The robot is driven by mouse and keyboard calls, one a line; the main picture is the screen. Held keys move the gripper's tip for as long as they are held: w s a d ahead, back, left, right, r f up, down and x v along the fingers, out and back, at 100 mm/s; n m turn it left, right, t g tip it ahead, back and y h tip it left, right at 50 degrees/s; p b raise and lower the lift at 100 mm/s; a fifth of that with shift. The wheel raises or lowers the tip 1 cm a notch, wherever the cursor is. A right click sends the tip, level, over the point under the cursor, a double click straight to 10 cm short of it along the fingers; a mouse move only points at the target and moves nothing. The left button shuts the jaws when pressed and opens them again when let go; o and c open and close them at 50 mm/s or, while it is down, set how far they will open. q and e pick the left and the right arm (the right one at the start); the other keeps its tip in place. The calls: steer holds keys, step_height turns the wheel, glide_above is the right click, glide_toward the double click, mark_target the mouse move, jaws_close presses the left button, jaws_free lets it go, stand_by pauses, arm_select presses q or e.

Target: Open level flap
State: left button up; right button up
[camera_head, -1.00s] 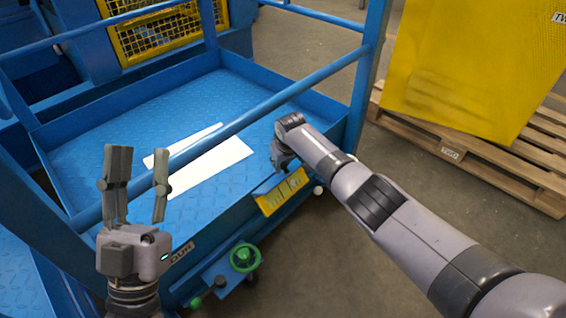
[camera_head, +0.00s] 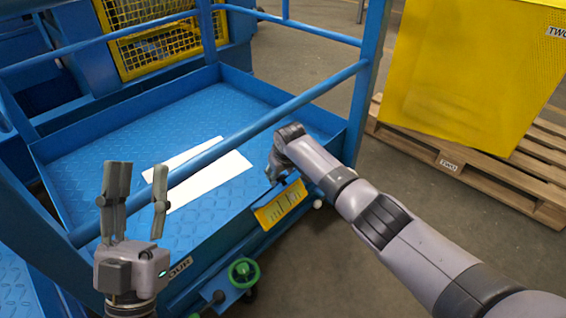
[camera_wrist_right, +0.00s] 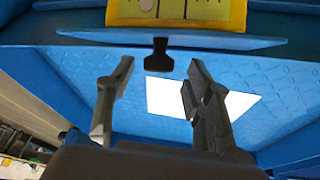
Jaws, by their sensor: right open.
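A yellow gauge plate (camera_head: 280,205) sits on the front edge of the blue platform; its yellow face also fills the top of the right wrist view (camera_wrist_right: 180,10). A thin blue flap (camera_wrist_right: 190,38) borders it, with a small black tab (camera_wrist_right: 159,55) sticking out. My right gripper (camera_wrist_right: 161,66) is open, one finger either side of the tab's line, with no visible contact. In the head view its fingers are largely hidden by its own hand above the gauge. My left gripper (camera_head: 138,182) is open and empty, pointing up in front of the blue rail.
A blue rail (camera_head: 240,137) crosses above the platform floor (camera_head: 105,150), where a white sheet (camera_head: 215,180) lies. A green handwheel (camera_head: 243,272) is below the gauge. A yellow crate (camera_head: 465,75) stands on a wooden pallet (camera_head: 490,180) at right. The floor between is clear.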

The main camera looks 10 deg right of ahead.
steer(key=v, duration=1)
steer(key=shift+r, duration=0.1)
